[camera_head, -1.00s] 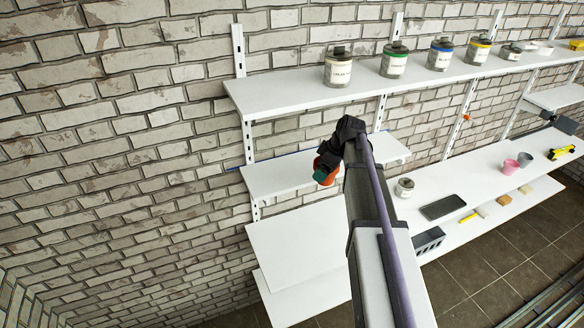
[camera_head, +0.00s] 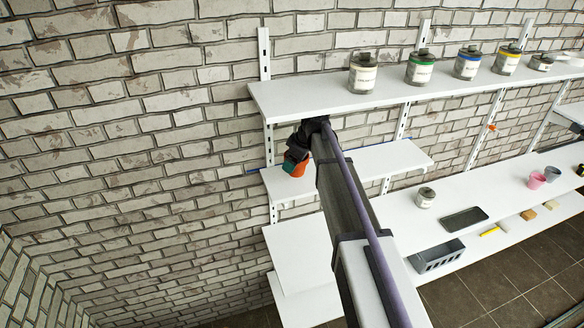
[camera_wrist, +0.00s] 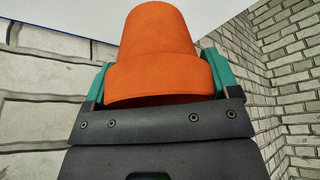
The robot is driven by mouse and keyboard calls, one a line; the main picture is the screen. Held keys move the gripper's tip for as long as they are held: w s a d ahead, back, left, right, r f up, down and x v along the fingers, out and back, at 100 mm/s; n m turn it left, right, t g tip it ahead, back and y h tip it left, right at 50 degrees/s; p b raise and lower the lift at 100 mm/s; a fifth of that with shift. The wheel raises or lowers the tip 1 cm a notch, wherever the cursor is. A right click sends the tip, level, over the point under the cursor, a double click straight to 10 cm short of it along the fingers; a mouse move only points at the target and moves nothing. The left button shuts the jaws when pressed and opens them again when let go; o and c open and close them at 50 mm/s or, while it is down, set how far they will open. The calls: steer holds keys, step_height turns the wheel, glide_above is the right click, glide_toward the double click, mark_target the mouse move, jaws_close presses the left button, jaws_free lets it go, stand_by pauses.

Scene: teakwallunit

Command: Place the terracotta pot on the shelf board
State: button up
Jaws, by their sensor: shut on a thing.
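The terracotta pot (camera_wrist: 160,50) is held between the green fingers of my gripper (camera_wrist: 160,85) in the wrist view, its wide rim toward the gripper body. In the head view the pot (camera_head: 299,169) shows as a small orange shape beneath my gripper (camera_head: 294,166), over the left part of the short middle shelf board (camera_head: 382,160). From this angle I cannot tell whether the pot touches the board. My arm hides part of the board.
A long upper shelf (camera_head: 300,96) with several labelled jars runs above my gripper. Below are a lower white board (camera_head: 298,252) and a long shelf with a small jar (camera_head: 425,198), a dark tray (camera_head: 464,218) and a grey bin (camera_head: 437,256). The middle board's right part looks clear.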

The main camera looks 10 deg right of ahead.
steer(key=shift+w+a, duration=0.3)
step_height(320, 180, down, 4)
steer(key=b, duration=0.4)
steer(key=shift+a, duration=0.15)
steer(key=shift+r, duration=0.3)
steer(key=shift+c, duration=0.4)
steer(key=shift+f, duration=0.2)
steer(key=o, duration=0.9)
steer(key=shift+r, duration=0.1)
